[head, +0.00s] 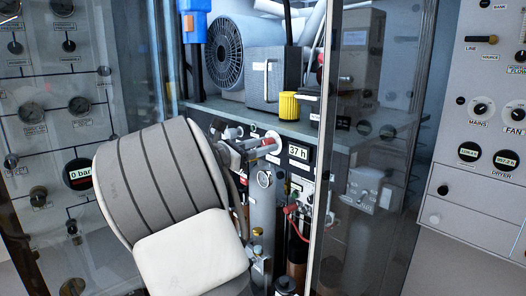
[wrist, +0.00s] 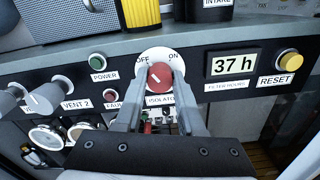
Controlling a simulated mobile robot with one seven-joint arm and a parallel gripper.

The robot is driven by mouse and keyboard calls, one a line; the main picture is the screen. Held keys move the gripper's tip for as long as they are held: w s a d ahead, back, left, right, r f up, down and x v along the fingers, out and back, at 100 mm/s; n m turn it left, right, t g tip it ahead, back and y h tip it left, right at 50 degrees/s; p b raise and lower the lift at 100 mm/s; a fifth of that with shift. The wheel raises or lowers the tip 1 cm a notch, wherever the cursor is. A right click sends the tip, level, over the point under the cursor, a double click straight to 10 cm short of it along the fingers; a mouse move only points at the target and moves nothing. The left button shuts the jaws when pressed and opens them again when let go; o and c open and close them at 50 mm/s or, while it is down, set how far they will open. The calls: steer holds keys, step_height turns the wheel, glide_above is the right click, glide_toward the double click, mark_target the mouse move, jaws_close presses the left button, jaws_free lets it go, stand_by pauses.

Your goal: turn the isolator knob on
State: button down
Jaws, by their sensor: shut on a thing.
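The red isolator knob (wrist: 160,76) sits on a white round plate in the wrist view, above the ISOLATOR label. OFF is printed at its upper left and ON at its upper right. The knob's white mark appears to lean to the upper left, towards OFF. My gripper (wrist: 160,84) has one finger on each side of the knob and is shut on it. In the head view my gripper (head: 262,150) reaches the panel left of the hour display, and my arm hides part of the panel there.
The hour display (wrist: 234,64) and yellow RESET button (wrist: 290,59) are right of the knob. The green POWER button (wrist: 97,60), red FAULT lamp (wrist: 109,96) and VENT 2 knob (wrist: 44,98) are left. A glass door (head: 365,160) stands right of my arm in the head view.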

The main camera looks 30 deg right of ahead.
steer(key=shift+f+m+b, duration=0.1)
steer(key=shift+m+b, duration=7.6)
steer(key=shift+b, duration=0.15)
steer(key=c, duration=0.5)
jaws_free()
steer(key=s+a+p, duration=0.1)
steer(key=s+a, duration=0.1)
steer(key=a, duration=1.5)
steer(key=shift+s+a, duration=0.15)
steer(key=shift+s, duration=0.05)
